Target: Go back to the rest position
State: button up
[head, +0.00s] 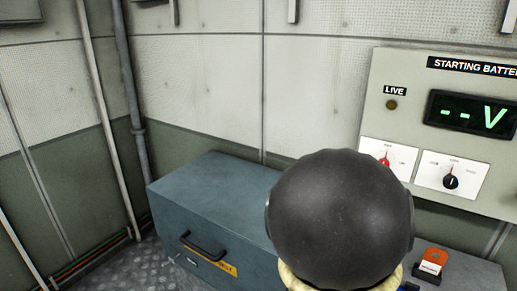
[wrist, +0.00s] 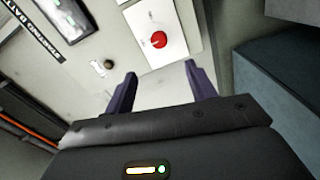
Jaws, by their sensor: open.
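My gripper (wrist: 160,72) shows in the wrist view with its two dark purple fingers spread apart and nothing between them. Beyond the fingers is a pale wall panel with a red knob (wrist: 158,40) on a white plate. The gap between fingers and panel cannot be told exactly. In the head view a large dark rounded part of my arm stands in front, at the lower middle. My fingers are hidden there.
The starting battery panel (head: 410,122) hangs on the right, its display (head: 472,116) reading "-- V". A blue-grey box (head: 215,185) with a handle stands below, partly hidden by my arm. An orange-topped item (head: 431,261) is at lower right. Pipes (head: 132,90) run up the left wall.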

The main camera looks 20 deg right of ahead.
jog(key=w+a+f+m+g+y, duration=0.1)
jog(key=a+f+m+g+y, duration=0.15)
jog(key=a+f+y, duration=0.55)
jog(key=a+f+m+g+y, duration=0.25)
jog(key=a+f+y, duration=0.25)
jog(key=a+f, duration=0.75)
jog(key=s+a+r+g+y, duration=0.1)
jog(key=s+a+r+g, duration=0.1)
jog(key=s+a+g, duration=0.5)
notch_tip(320, 180, up, 13)
jog(key=w+a+t+p, duration=0.1)
jog(key=t+p, duration=0.2)
jog(key=p, duration=1)
jog(key=shift+a+m, duration=0.3)
jog(key=shift+a, duration=0.05)
jog(key=shift+f, duration=0.15)
jog(key=shift+c, duration=0.3)
